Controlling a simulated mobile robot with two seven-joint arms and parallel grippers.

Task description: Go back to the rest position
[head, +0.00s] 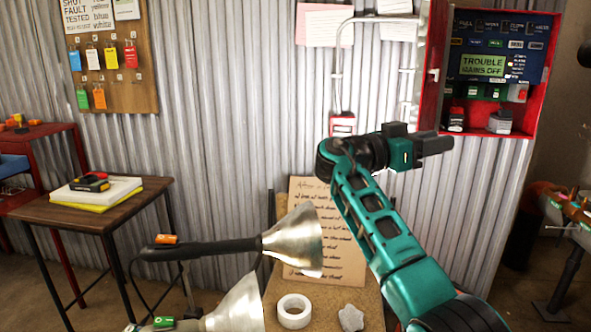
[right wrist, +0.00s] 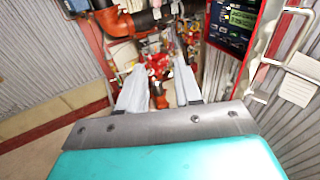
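My right arm, teal and black, reaches up from the bottom right of the head view. Its dark gripper (head: 436,143) points right, level with the lower edge of the open red alarm panel (head: 534,108). In the right wrist view its two pale fingers (right wrist: 160,85) stand apart with nothing held between them. Red pipework (right wrist: 125,22) shows blurred beyond the fingers, and the panel (right wrist: 238,25) is at the upper right. I cannot tell how far the gripper is from the panel. My left gripper is not in view.
Metal lamp shades (head: 294,241) stand at the lower middle, left of my right arm. A handwritten board (head: 328,262) leans behind them. A tape roll (head: 294,311) lies in front. A brown table (head: 98,214) stands at the left.

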